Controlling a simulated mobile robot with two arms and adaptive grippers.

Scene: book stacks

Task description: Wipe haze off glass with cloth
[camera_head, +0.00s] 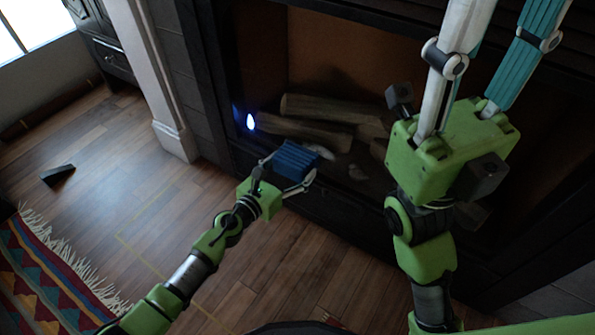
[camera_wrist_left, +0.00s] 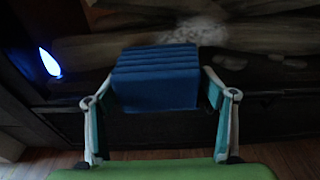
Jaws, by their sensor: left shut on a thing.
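My left gripper (camera_head: 296,170) is shut on a blue folded cloth (camera_head: 297,158), in front of the fireplace. In the left wrist view the cloth (camera_wrist_left: 156,78) sits between the two fingers of the left gripper (camera_wrist_left: 158,95). The fireplace glass (camera_wrist_left: 270,35) fills the view behind the cloth, with a pale, smeared haze patch (camera_wrist_left: 205,32) beyond it. Some of the patch is hidden by the cloth. I cannot tell whether the cloth touches the glass. My right gripper (camera_head: 507,18) is close to the camera, its fingers apart and empty, tips cut off by the top edge.
Logs (camera_head: 318,108) lie in the dark fireplace behind the glass. A blue-white light (camera_head: 250,122) glows at its left. A white pillar (camera_head: 150,70) stands to the left. A fringed patterned rug (camera_head: 45,275) and a dark wedge (camera_head: 58,174) lie on the wooden floor.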

